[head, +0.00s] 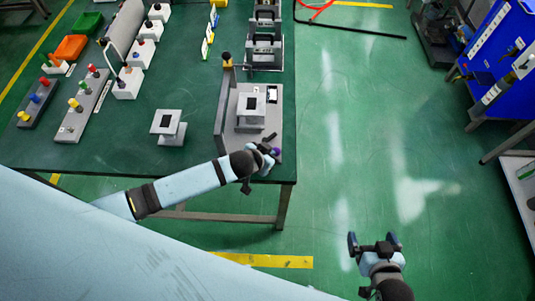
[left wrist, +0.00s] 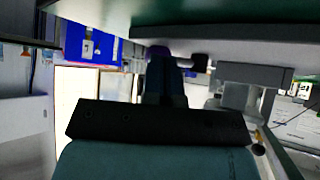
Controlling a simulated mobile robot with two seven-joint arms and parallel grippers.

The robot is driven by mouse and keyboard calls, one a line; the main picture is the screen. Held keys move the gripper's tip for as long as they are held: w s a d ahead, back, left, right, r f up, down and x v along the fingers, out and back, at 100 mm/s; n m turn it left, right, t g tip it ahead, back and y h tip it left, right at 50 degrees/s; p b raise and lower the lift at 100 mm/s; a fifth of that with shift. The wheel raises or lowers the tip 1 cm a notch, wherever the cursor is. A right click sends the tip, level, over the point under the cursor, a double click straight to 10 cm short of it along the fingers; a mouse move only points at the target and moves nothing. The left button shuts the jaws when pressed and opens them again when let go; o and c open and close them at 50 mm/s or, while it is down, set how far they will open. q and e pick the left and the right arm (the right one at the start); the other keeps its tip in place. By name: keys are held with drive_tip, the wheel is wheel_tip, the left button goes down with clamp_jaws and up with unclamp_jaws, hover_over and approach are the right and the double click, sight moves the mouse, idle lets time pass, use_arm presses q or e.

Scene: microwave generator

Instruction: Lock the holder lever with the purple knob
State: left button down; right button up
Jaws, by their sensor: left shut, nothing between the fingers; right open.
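The purple knob (head: 277,151) shows as a small spot at the front right of the grey holder (head: 226,122), near the table's front right corner. A short dark lever piece (head: 270,137) lies just behind it. My left gripper (head: 271,152) is shut with nothing between its fingers, right beside the knob. Whether it touches the knob I cannot tell. In the left wrist view, the purple knob (left wrist: 158,51) shows just past the tips of the dark fingers (left wrist: 165,68). My right gripper (head: 374,239) is open and empty over the floor, right of the table.
A grey block with a dark top (head: 251,104) sits in the holder, and a similar block (head: 168,124) stands left of it. Pegged racks (head: 82,107) fill the table's left.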

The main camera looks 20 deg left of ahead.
sight(279, 151)
use_arm(q)
drive_tip(key=shift+w+d+n+y, duration=0.15)
drive_tip(key=shift+d+n+y, duration=0.1)
drive_tip(key=shift+n+y, duration=0.2)
drive_tip(key=shift+d, duration=0.1)
drive_tip(key=shift+w+d+n+t+y, duration=0.15)
drive_tip(key=shift+w+d+n+y, duration=0.15)
drive_tip(key=shift+n+y, duration=0.35)
drive_tip(key=shift+w+d+n+t+y, duration=0.2)
drive_tip(key=shift+d+n+y, duration=0.15)
drive_tip(key=shift+n, duration=0.45)
drive_tip(key=shift+w, duration=0.25)
drive_tip(key=shift+w+d, duration=0.1)
drive_tip(key=shift+w, duration=0.05)
